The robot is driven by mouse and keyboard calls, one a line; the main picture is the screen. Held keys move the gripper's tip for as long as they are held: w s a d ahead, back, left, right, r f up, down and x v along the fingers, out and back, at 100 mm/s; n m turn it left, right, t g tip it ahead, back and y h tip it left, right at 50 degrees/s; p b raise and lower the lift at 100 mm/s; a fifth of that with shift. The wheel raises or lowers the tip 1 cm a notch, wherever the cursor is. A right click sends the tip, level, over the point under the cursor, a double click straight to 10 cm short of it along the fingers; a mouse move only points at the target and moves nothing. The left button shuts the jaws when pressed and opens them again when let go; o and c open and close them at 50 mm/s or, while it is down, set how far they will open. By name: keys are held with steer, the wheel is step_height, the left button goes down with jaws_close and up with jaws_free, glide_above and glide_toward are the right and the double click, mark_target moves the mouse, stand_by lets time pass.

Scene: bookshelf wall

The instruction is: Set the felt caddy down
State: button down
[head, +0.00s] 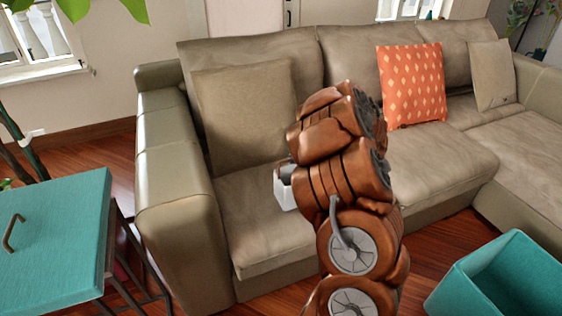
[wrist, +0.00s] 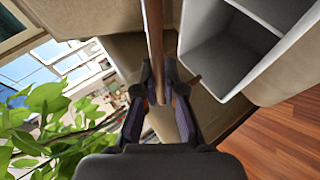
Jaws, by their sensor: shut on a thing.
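The felt caddy is a pale grey open box with compartments. In the wrist view the caddy (wrist: 222,62) fills the upper right, and a thin brown bar, seemingly its handle, runs between the fingers. My gripper (wrist: 160,85) is shut on this bar. In the head view only a pale piece of the caddy (head: 285,194) shows left of my arm, in front of the sofa seat. My arm hides the rest of it and most of my gripper. I cannot tell how far its base is from the surface below.
A beige sofa (head: 240,215) with cushions, one of them orange (head: 411,84), spans the back. A teal-topped table (head: 60,265) with a small bronze hook-shaped thing (head: 13,233) stands at left. An open teal bin (head: 470,290) is at lower right. Leafy branches (wrist: 60,115) show at wrist-view left.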

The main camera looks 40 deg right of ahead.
steer(key=d+x, duration=0.1)
steer(key=x, duration=0.9)
steer(key=shift+w+r+b, duration=0.35)
steer(key=shift+r+b, duration=0.05)
steer(key=shift+b, duration=0.05)
steer(key=shift+f, duration=0.15)
steer(key=c, duration=1.3)
jaws_free()
